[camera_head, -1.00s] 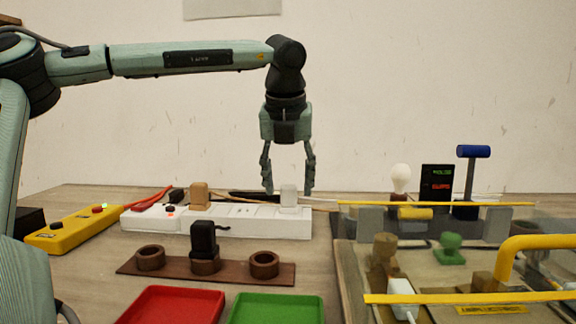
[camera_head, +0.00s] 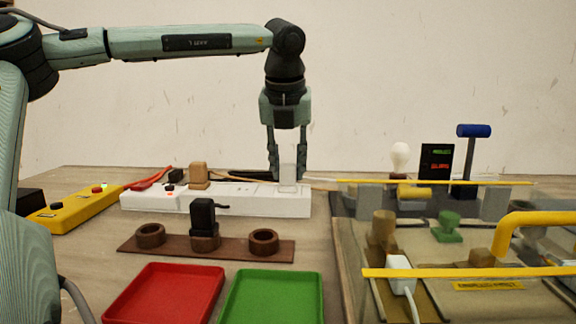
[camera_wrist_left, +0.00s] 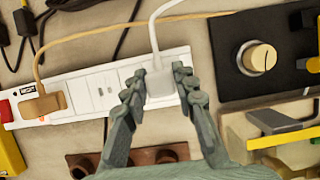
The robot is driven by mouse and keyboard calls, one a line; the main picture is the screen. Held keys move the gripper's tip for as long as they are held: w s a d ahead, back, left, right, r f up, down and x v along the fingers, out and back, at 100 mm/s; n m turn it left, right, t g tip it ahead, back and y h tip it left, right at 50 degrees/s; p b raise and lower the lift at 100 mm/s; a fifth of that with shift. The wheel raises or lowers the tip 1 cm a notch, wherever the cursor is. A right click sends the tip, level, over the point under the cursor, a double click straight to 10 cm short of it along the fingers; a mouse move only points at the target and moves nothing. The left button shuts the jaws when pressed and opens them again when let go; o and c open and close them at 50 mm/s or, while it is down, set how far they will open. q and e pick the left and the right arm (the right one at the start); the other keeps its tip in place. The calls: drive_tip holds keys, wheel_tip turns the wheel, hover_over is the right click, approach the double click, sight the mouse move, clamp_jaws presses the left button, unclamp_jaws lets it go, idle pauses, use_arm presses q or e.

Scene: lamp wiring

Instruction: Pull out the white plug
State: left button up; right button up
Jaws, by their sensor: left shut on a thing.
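The white plug (camera_head: 288,178) stands upright at the right end of the white power strip (camera_head: 240,204), and its base appears seated in the last socket. It also shows in the wrist view (camera_wrist_left: 160,83), with its white cord running up and away. My left gripper (camera_head: 288,174) points straight down from above and is shut on the white plug, one finger on each side. The wrist view shows its fingers (camera_wrist_left: 157,88) against the plug's sides. My right gripper is out of view.
A tan plug (camera_head: 199,176) and a red-lit switch sit at the strip's left end. A black plug (camera_head: 203,217) stands in a brown holder in front. Red (camera_head: 165,295) and green (camera_head: 275,300) trays lie nearer. A yellow-barred fixture (camera_head: 435,182) stands right.

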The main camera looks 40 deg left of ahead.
sight(288, 164)
use_arm(q)
clamp_jaws()
drive_tip(key=shift+r, duration=0.3)
drive_tip(key=shift+r+p, duration=0.25)
drive_tip(key=shift+p, duration=0.05)
drive_tip(key=shift+r, duration=0.1)
drive_tip(key=shift+r+p, duration=1.4)
drive_tip(key=shift+r, duration=0.8)
